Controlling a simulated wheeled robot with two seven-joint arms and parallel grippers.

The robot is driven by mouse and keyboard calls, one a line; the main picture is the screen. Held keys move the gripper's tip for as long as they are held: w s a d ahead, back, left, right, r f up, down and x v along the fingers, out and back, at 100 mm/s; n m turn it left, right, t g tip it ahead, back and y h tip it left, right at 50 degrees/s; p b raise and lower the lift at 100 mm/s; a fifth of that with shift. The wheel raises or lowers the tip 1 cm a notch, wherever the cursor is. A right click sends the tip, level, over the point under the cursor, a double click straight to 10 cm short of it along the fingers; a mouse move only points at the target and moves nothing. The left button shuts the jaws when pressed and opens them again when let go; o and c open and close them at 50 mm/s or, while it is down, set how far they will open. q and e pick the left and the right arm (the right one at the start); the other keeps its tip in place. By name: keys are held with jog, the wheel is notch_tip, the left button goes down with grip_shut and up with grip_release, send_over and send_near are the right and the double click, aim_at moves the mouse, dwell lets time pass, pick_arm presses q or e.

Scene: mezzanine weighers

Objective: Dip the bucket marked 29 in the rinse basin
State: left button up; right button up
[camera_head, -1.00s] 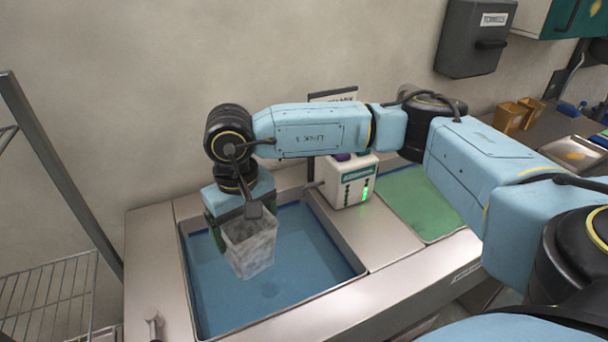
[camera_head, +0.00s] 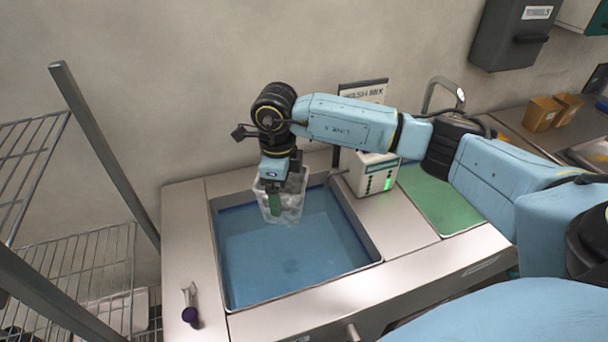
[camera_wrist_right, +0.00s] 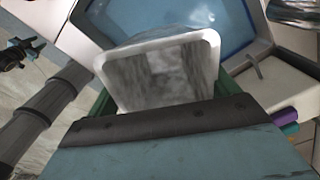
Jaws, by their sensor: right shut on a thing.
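A translucent pale bucket (camera_head: 287,204) hangs from my right gripper (camera_head: 276,197) at the back left of the rinse basin (camera_head: 245,303). The gripper is shut on the bucket's near-left side. No number 29 can be read on the bucket. In the right wrist view the bucket's open mouth (camera_wrist_right: 160,72) fills the middle and shows a grey mottled inside. The basin holds blue water (camera_head: 300,255). The bucket is over the water; I cannot tell whether its bottom touches it.
A white device with a green light (camera_head: 372,175) stands behind the basin's right side, beside a green mat (camera_head: 440,199). A small tool with a purple end (camera_head: 190,307) lies on the left ledge. A wire rack (camera_head: 90,265) stands at the left.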

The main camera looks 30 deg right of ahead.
aim_at(302, 182)
jog(key=m, duration=0.2)
jog(key=d+m+p, duration=0.1)
jog(key=m, duration=0.2)
jog(key=shift+w+d, duration=0.1)
jog(key=shift+w, duration=0.05)
jog(key=m, duration=0.2)
jog(key=d+m+p, duration=0.1)
jog(key=m, duration=0.2)
jog(key=shift+w+d+f, duration=0.1)
jog(key=shift+d+f, duration=0.05)
jog(key=shift+f, duration=0.05)
jog(key=m, duration=0.1)
jog(key=d+m+p, duration=0.1)
jog(key=m, duration=0.3)
jog(key=shift+d+f+p, duration=0.25)
jog(key=shift+f+p, duration=0.05)
jog(key=m, duration=0.1)
jog(key=d+m, duration=0.1)
jog(key=m, duration=0.1)
jog(key=m+p, duration=0.1)
jog(key=shift+s+d+f+m, duration=0.2)
jog(key=shift+f+m, duration=0.1)
jog(key=shift+f, duration=0.05)
jog(key=shift+d+f+m, duration=0.15)
jog(key=shift+m, duration=0.35)
notch_tip(302, 182, down, 28)
jog(key=b, duration=2)
jog(key=shift+b, duration=0.35)
